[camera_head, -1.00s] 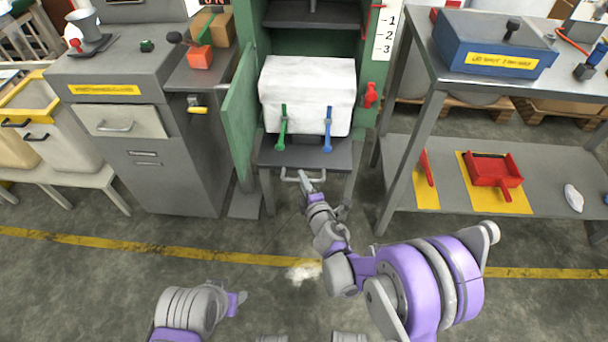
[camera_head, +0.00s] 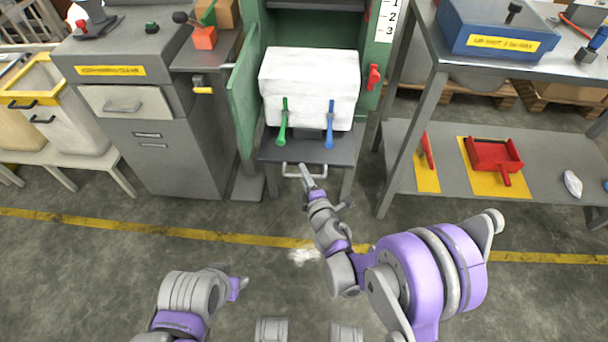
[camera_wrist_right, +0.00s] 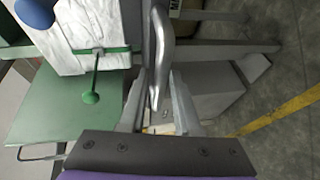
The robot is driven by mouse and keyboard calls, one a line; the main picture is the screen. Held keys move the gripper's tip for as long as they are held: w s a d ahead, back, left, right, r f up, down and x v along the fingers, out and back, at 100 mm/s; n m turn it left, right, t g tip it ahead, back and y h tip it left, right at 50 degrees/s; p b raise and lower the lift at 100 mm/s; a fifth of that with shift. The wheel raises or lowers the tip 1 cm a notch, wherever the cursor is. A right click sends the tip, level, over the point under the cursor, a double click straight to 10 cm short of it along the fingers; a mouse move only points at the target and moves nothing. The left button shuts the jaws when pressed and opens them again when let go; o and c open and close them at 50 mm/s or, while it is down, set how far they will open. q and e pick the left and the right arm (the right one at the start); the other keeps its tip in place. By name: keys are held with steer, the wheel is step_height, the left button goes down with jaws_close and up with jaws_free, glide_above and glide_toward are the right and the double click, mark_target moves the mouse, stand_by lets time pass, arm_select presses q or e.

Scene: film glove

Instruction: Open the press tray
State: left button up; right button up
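The press tray (camera_head: 270,150) is a dark plate at the front of the green press (camera_head: 243,110). A white block (camera_head: 308,80) rests on it, with a green clamp (camera_head: 283,122) and a blue clamp (camera_head: 330,125) at its front. A silver handle (camera_head: 292,174) is on the tray's front. My right gripper (camera_head: 306,175) is at this handle. In the right wrist view, the silver handle (camera_wrist_right: 160,50) runs between the two fingers of my right gripper (camera_wrist_right: 158,95), which appear closed around it. My left gripper (camera_head: 240,287) is low in the view, away from the tray; its fingers are unclear.
A grey cabinet (camera_head: 165,150) stands left of the press, beside its open green door. A metal table (camera_head: 425,80) on the right carries a blue box (camera_head: 490,35); its lower shelf holds a red tray (camera_head: 493,155). The floor in front is clear apart from a white patch (camera_head: 303,257).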

steer(key=shift+o, duration=0.8)
steer(key=v, duration=1.1)
steer(key=shift+w, duration=0.1)
